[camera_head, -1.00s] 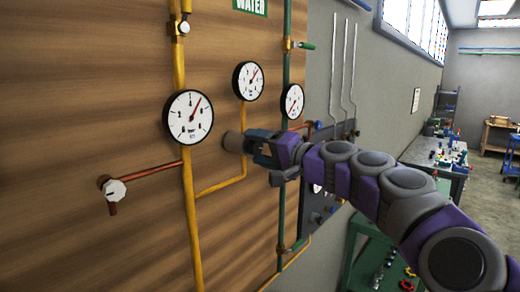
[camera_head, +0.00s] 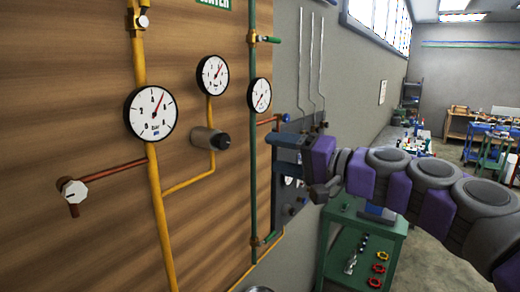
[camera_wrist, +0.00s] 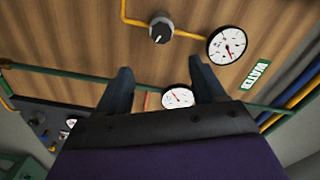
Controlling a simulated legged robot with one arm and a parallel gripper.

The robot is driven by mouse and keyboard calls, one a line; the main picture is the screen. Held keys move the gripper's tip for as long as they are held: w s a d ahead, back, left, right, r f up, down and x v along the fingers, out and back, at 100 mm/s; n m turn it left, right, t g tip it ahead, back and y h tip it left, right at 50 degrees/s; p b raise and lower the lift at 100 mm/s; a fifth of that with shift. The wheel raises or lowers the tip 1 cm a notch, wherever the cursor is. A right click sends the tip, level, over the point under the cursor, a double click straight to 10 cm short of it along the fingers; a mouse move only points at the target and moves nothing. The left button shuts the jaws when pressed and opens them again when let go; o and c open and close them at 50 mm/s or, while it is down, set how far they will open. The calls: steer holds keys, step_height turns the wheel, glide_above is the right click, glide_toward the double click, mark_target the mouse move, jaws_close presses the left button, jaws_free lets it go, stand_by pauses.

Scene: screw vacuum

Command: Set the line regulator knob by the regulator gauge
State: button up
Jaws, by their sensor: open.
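The regulator knob (camera_head: 210,138) is a grey cylinder with a dark face, sticking out from the wooden panel on a yellow pipe. It also shows in the wrist view (camera_wrist: 160,29), with a light pointer mark on its face. The round white gauge (camera_head: 212,75) above it sits on the same pipe, its red needle pointing up and right; the wrist view shows it too (camera_wrist: 228,46). My gripper (camera_head: 272,141) is right of the knob and apart from it. In the wrist view its two fingers (camera_wrist: 160,67) are spread with nothing between them.
A larger gauge (camera_head: 151,113) is at left on a yellow pipe (camera_head: 157,200). A smaller gauge (camera_head: 259,95) is beside the green pipe (camera_head: 253,170), near my gripper. A white valve knob (camera_head: 74,191) is at far left. A green table (camera_head: 360,235) stands at lower right.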

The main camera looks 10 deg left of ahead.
steer(key=v, duration=0.2)
steer(key=shift+s+d, duration=0.1)
steer(key=shift+d, duration=0.15)
steer(key=s+a+f+n+g+h+b, duration=0.25)
steer(key=s+f+g+h, duration=0.35)
steer(key=s+f, duration=1.1)
steer(key=s+d+f+m+g+h, duration=0.1)
steer(key=s+d+f+h, duration=0.4)
steer(key=s+d+f, duration=0.4)
steer(key=s+d+f+m+g+h+b, duration=0.1)
steer(key=s+d+f+h, duration=0.4)
steer(key=s+d+f, duration=0.4)
steer(key=d+f, duration=0.3)
steer(key=f, duration=0.1)
steer(key=shift+s+f+g+h, duration=0.25)
steer(key=shift+f+g+h, duration=0.05)
steer(key=shift+f+g, duration=0.1)
